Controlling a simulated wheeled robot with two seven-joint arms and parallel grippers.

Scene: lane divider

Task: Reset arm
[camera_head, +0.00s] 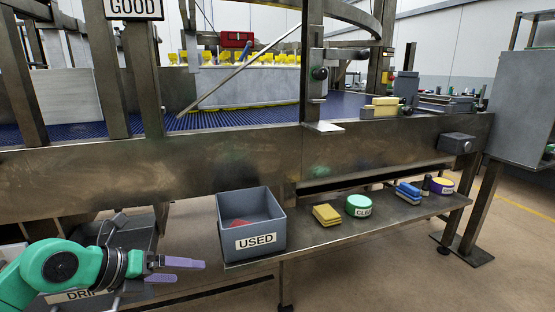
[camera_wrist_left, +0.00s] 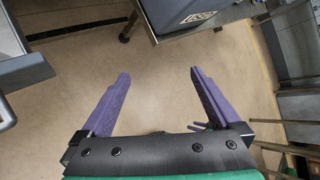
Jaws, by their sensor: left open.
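My left gripper (camera_head: 178,270) comes in from the lower left in the head view, with a green arm link and purple fingers. Its fingers are apart and nothing is between them. In the left wrist view the same gripper (camera_wrist_left: 158,100) is open above bare floor. In the head view it is to the left of the grey USED bin (camera_head: 265,238), apart from it, and beside a dark tray labelled DRIP (camera_head: 85,296), which my arm partly hides. My right gripper does not show in either view.
The lower shelf (camera_head: 400,218) holds yellow sponges (camera_head: 327,214), a green round tub (camera_head: 358,206), blue-and-yellow sponges (camera_head: 408,193) and a purple-and-yellow tub (camera_head: 442,186). A red item (camera_head: 238,223) lies in the USED bin. The steel conveyor frame (camera_head: 230,160) stands behind. Floor is clear at the lower right.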

